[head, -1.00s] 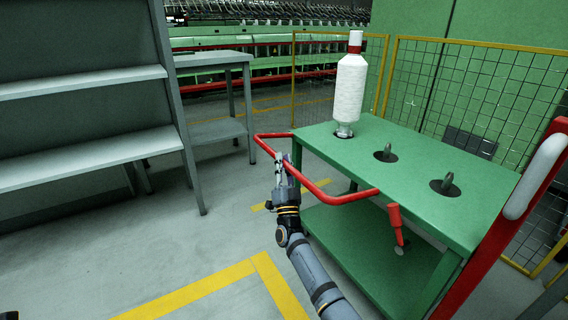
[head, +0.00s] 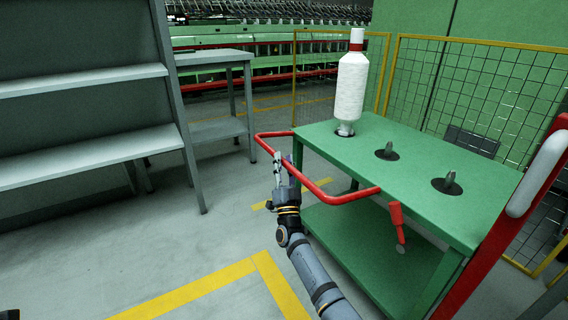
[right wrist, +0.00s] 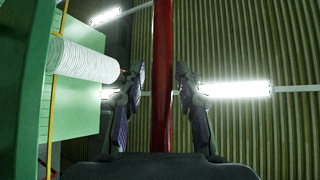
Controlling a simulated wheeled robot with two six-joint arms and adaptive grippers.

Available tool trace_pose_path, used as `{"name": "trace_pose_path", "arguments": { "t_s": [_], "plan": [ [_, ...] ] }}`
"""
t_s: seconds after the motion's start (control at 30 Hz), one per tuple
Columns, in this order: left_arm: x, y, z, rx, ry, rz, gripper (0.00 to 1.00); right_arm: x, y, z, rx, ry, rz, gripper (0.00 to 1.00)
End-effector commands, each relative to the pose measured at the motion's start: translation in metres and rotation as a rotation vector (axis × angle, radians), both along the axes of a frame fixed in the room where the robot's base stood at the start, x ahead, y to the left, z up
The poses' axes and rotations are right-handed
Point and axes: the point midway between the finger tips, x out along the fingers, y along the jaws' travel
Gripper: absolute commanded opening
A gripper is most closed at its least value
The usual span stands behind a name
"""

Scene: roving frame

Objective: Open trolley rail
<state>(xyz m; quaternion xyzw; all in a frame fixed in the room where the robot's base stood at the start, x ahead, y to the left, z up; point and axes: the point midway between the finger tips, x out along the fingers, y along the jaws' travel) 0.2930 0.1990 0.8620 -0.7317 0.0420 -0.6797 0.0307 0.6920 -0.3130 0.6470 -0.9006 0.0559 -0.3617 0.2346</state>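The red rail (head: 318,188) is a bent bar along the near side of the green trolley (head: 420,172), sticking out over the floor. My right gripper (head: 284,160) is at the rail's long near stretch, its fingers pointing up. In the right wrist view the rail (right wrist: 162,70) runs upright between the two spread fingers (right wrist: 159,78), with a gap on each side. The gripper is open and holds nothing. A red handle (head: 397,222) hangs below the rail's near end.
A white bobbin (head: 350,88) stands on the trolley's far end, beside two empty pegs (head: 387,150). Grey shelves (head: 85,160) stand at left, a grey table (head: 212,58) behind. A mesh fence (head: 488,90) stands beyond the trolley. The floor between shelves and trolley is clear.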

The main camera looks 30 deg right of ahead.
Motion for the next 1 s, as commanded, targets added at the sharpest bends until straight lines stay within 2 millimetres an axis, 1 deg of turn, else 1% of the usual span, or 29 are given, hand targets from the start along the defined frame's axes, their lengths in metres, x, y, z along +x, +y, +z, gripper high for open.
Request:
{"name": "trace_pose_path", "arguments": {
  "t_s": [0.27, 0.37, 0.47, 0.7, 0.8, 0.9, 1.0],
  "plan": [
    [0.0, 0.0, 0.0, -0.002, 0.002, 0.0, 0.0, 0.0, 0.0, 0.001, -0.001, -0.002, -0.001, 0.43],
    [0.001, 0.0, -0.001, -0.001, 0.006, 0.0, 0.0, -0.003, 0.001, -0.002, -0.001, -0.001, 0.0, 0.43],
    [0.001, 0.0, -0.001, 0.0, 0.005, 0.0, 0.0, -0.013, 0.005, -0.012, -0.001, 0.001, 0.0, 0.43],
    [0.001, 0.0, -0.001, 0.0, 0.003, -0.001, 0.0, -0.056, 0.021, -0.049, 0.0, 0.002, 0.0, 0.43],
    [0.0, 0.0, 0.0, 0.001, 0.002, -0.001, 0.0, -0.071, 0.026, -0.061, 0.001, 0.001, 0.0, 0.43],
    [0.0, 0.0, 0.0, 0.001, 0.002, -0.001, 0.0, -0.081, 0.03, -0.07, 0.001, 0.001, 0.0, 0.43],
    [0.0, 0.0, 0.0, 0.001, 0.002, -0.001, 0.0, -0.087, 0.032, -0.074, 0.0, -0.001, 0.0, 0.43]
  ]
}}
